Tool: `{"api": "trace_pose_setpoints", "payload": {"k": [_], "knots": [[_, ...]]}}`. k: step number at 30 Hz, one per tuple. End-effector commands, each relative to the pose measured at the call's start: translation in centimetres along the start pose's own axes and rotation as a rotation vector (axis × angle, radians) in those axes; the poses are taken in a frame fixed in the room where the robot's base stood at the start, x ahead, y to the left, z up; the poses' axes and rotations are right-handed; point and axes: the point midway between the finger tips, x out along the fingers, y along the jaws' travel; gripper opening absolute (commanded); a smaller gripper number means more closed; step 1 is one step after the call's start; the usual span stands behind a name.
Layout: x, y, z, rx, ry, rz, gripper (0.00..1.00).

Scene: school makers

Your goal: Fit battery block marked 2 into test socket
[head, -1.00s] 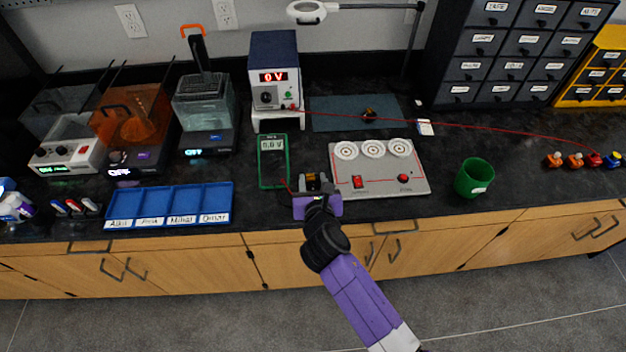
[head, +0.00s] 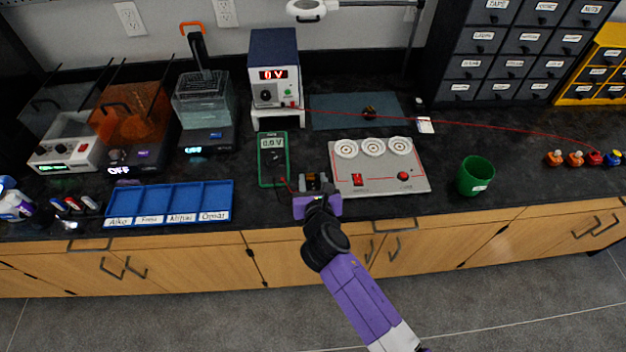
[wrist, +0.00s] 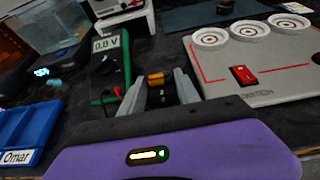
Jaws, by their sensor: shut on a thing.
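My gripper (head: 313,190) is at the front left corner of the grey test board, low over the black bench. In the wrist view its two grey fingers (wrist: 164,88) are shut on a small black block with an orange-copper end (wrist: 156,79). The block also shows in the head view (head: 312,179); no number is legible on it. The test board (head: 380,185) carries three round white sockets (head: 373,147) along its back edge, and they look empty. The board also shows in the wrist view (wrist: 267,82), to the right of my fingers. I cannot tell which part is the test socket.
A green multimeter (head: 272,160) stands close to the left of my gripper, with a red lead nearby. A blue tray (head: 170,203) is farther left, a green cup (head: 474,177) right. Another black-and-orange item (head: 369,113) lies on the blue-grey mat (head: 335,112) behind.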

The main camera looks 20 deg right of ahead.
Motion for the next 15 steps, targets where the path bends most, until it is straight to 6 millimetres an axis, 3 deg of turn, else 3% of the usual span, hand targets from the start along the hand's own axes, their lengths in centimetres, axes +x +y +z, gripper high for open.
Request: {"api": "trace_pose_setpoints", "payload": {"k": [7,8,9,15], "knots": [[0.2,0.02,-0.43,0.001,-0.001,0.0,0.0],[0.18,0.02,-0.38,0.001,-0.001,0.001,0.42],[0.17,0.02,-0.35,0.001,-0.001,0.001,0.47],[0.17,0.01,-0.37,0.0,0.0,0.0,0.47]]}}
